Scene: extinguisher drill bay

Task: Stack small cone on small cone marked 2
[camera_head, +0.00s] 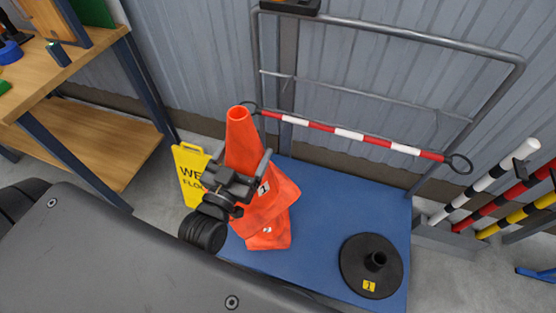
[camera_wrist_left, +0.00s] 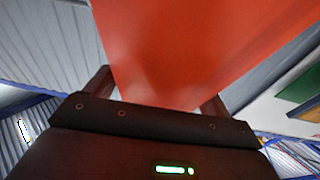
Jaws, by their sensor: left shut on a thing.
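An orange small cone (camera_head: 239,140) with a label that looks like 1 is gripped by my left gripper (camera_head: 246,180). It leans a little, with its tip up and its base lower right, over the blue platform. In the left wrist view the cone's orange side (camera_wrist_left: 190,50) fills the space between the fingers. The small cone marked 2 (camera_head: 268,238) is on the platform directly below the held cone. Only its lower part shows; its tip is hidden. I cannot tell whether the two cones touch or how far they overlap. My right gripper is not in view.
A yellow wet-floor sign (camera_head: 188,172) stands left of the cones. A black round base (camera_head: 347,264) is at the platform's (camera_head: 325,205) front right. A rail with a red-white bar (camera_head: 350,134) runs behind. Striped poles (camera_head: 500,185) stand right. A wooden bench (camera_head: 92,135) is left.

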